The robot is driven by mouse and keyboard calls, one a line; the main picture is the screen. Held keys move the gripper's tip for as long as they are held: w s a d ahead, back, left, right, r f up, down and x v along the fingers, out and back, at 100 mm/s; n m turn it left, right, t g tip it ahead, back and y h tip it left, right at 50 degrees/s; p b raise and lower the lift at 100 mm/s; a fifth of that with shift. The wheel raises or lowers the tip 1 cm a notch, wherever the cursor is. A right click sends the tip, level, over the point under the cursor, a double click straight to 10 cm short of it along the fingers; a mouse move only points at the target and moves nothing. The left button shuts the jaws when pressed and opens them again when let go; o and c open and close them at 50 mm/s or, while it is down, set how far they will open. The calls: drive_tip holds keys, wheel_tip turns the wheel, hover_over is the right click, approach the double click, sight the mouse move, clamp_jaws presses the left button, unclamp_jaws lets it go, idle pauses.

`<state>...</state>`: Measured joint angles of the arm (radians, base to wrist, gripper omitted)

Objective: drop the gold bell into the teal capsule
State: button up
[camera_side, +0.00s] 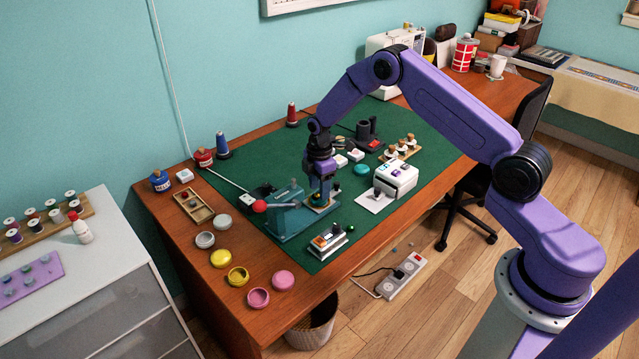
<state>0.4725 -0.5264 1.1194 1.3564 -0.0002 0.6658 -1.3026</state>
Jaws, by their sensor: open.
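My gripper (320,198) is open and points down over the right end of a teal-blue press-like device on the green mat. A small gold spot (318,203), perhaps the gold bell, shows at the fingertips. I cannot tell whether it is between the fingers or under them. A round teal piece (362,169), perhaps part of the teal capsule, lies on the mat to the right of my gripper, beside a white box. I cannot tell whether it is a cup or a lid. No other teal capsule part is clear.
A white box (396,178) stands right of my gripper, and a small device (327,241) stands in front. Yellow (220,258) and pink (283,280) capsule parts lie on bare wood at front left.

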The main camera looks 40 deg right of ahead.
wheel_tip(320, 180, up, 16)
drive_tip(key=s+a+r, duration=0.5)
drive_tip(key=s+a, duration=0.2)
drive_tip(key=a, duration=0.1)
drive_tip(key=s+a+r+m, duration=0.1)
drive_tip(key=s+a+r, duration=0.15)
drive_tip(key=s, duration=0.35)
drive_tip(key=s+a+r, duration=0.1)
drive_tip(key=s+a, duration=0.2)
drive_tip(key=s, duration=0.3)
drive_tip(key=s+d+m, duration=0.1)
drive_tip(key=s+d, duration=0.1)
drive_tip(key=s, duration=0.9)
drive_tip(key=s+d+m, duration=0.1)
drive_tip(key=s+d, duration=0.1)
drive_tip(key=s, duration=0.9)
drive_tip(key=shift+s+d+f, duration=0.2)
drive_tip(key=shift+s+d, duration=0.1)
